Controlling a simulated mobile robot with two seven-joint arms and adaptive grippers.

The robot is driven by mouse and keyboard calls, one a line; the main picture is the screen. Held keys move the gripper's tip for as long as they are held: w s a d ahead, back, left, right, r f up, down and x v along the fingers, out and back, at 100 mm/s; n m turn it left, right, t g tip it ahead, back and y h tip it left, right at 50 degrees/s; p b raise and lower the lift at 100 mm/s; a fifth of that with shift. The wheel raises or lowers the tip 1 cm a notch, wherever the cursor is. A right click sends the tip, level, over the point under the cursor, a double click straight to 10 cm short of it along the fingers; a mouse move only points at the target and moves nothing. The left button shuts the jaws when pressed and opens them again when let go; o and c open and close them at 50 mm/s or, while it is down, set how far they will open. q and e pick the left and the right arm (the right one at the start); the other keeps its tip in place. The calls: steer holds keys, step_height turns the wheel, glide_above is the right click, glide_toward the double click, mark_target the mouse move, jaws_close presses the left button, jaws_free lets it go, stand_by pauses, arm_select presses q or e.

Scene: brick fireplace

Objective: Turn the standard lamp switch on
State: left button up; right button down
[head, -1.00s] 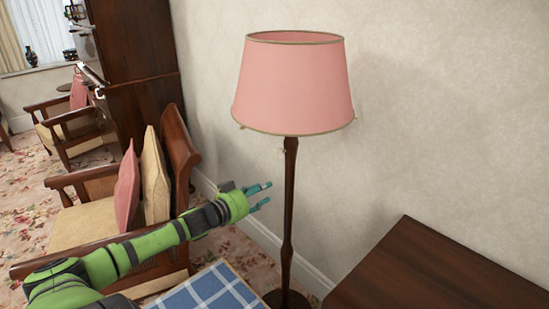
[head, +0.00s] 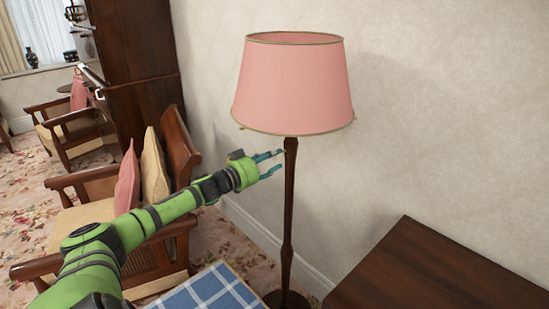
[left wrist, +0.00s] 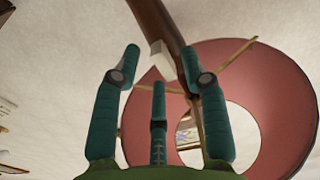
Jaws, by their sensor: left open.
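The standard lamp has a pink shade (head: 293,85) and a dark wooden pole (head: 289,220); it stands upright against the wall. In the left wrist view I look up at the underside of the shade (left wrist: 262,75) and the pole (left wrist: 157,22). A small pale block, which looks like the switch (left wrist: 160,55), sits at the pole just below the shade. My left gripper (head: 276,162) is open and empty, its teal fingertips close to the pole's left side under the shade. In the wrist view the switch appears between the fingertips; I cannot tell whether they touch it. My right gripper is out of view.
A dark wooden table or cabinet top (head: 435,275) is at the lower right, close to the pole. A blue checked cloth surface (head: 210,292) lies below my left arm. A wooden armchair with cushions (head: 155,170) stands behind the arm. The wall is close behind the lamp.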

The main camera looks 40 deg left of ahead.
arm_select(q)
steer(key=shift+w, duration=0.65)
steer(key=shift+c, duration=0.4)
steer(key=shift+d, duration=0.1)
jaws_close()
